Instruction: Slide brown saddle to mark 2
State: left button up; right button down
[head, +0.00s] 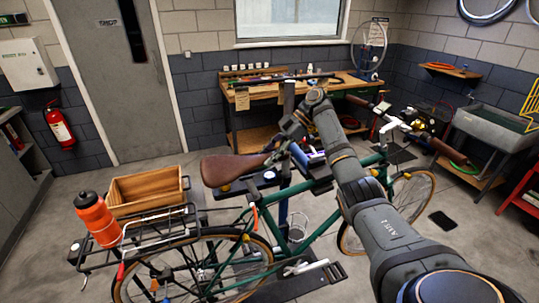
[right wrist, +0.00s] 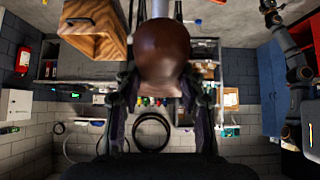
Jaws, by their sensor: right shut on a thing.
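The brown saddle (head: 230,168) sits on the green bicycle (head: 325,205), its wide rear to the left and its nose to the right. My right gripper (head: 280,148) is at the nose end, shut on the saddle. In the right wrist view the saddle (right wrist: 162,50) lies between the two fingers, and the picture is upside down. The rails and any numbered marks are too small or hidden to read. What looks like my left arm's end (right wrist: 270,14) shows small at the right wrist view's top right; its jaws are unclear. It is out of the head view.
A black rear rack (head: 150,238) carries an orange bottle (head: 97,220) and a wooden crate (head: 147,190) left of the saddle. A workbench (head: 260,95) stands behind. A grey sink (head: 497,125) is at right. Open floor lies left of the bicycle.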

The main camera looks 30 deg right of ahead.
jog(key=r, duration=0.1)
jog(key=r+p, duration=0.1)
jog(key=r, duration=0.1)
jog(key=shift+w+a+r+p, duration=0.1)
jog(key=shift+w+a+p, duration=0.1)
jog(key=shift+a+p, duration=0.15)
jog(key=shift+a, duration=0.1)
pick_arm(q)
jog(key=shift+s+r, duration=0.35)
jog(key=shift+r, duration=0.35)
pick_arm(e)
jog(key=c, duration=0.8)
grip_release()
pick_arm(q)
jog(key=shift+s, duration=0.1)
pick_arm(e)
jog(key=shift+f, duration=0.2)
